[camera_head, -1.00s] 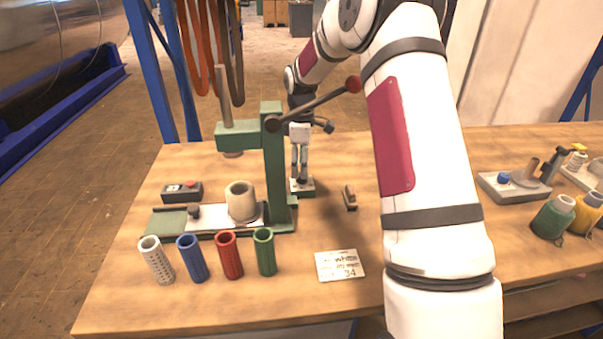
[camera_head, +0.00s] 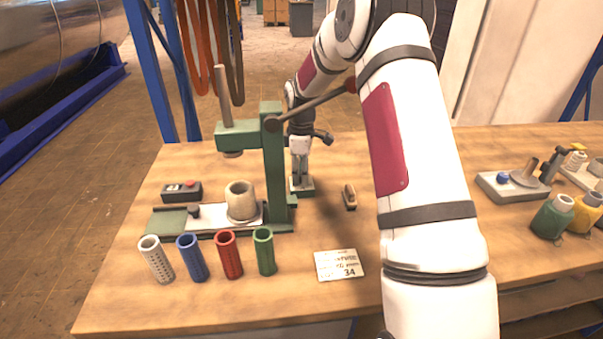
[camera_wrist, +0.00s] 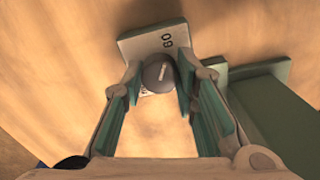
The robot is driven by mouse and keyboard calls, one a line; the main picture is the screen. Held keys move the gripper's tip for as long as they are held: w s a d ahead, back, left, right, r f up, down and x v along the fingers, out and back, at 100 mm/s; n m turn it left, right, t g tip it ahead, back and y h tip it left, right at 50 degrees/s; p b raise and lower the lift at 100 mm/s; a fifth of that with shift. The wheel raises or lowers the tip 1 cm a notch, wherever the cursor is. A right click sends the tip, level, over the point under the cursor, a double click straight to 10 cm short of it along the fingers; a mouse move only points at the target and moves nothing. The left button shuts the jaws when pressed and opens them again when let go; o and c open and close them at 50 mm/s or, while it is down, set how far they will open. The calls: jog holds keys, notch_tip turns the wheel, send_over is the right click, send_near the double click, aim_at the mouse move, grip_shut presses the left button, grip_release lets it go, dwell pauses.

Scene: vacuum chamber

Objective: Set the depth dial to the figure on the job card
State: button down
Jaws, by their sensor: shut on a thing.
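The depth dial is a round dark grey knob (camera_wrist: 157,72) on a small plate (camera_wrist: 132,46) in the wrist view. My gripper (camera_wrist: 159,80) is shut on the knob, one finger on each side. In the head view my gripper (camera_head: 301,178) points down at the small green dial base (camera_head: 304,190), behind the press column; the knob is hard to make out there. The white job card (camera_head: 340,265) lies flat at the table's front; its large figure reads 34.
The green press (camera_head: 274,160) with its long lever stands just left of my gripper, holding a beige cup (camera_head: 241,201). White, blue, red and green perforated tubes stand in front. A small brown object (camera_head: 349,196) lies right of the dial. Bottles and a fixture occupy the right side.

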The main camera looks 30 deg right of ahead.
jog(key=shift+m, duration=0.3)
jog(key=m+b, duration=0.1)
jog(key=m, duration=0.4)
jog(key=shift+b, duration=0.4)
jog(key=m+b, duration=0.1)
jog(key=m, duration=0.5)
jog(key=shift+m, duration=0.4)
jog(key=m+b, duration=0.1)
jog(key=m, duration=1)
jog(key=shift+b, duration=0.3)
jog(key=shift+m, duration=0.4)
jog(key=c, duration=1.3)
grip_release()
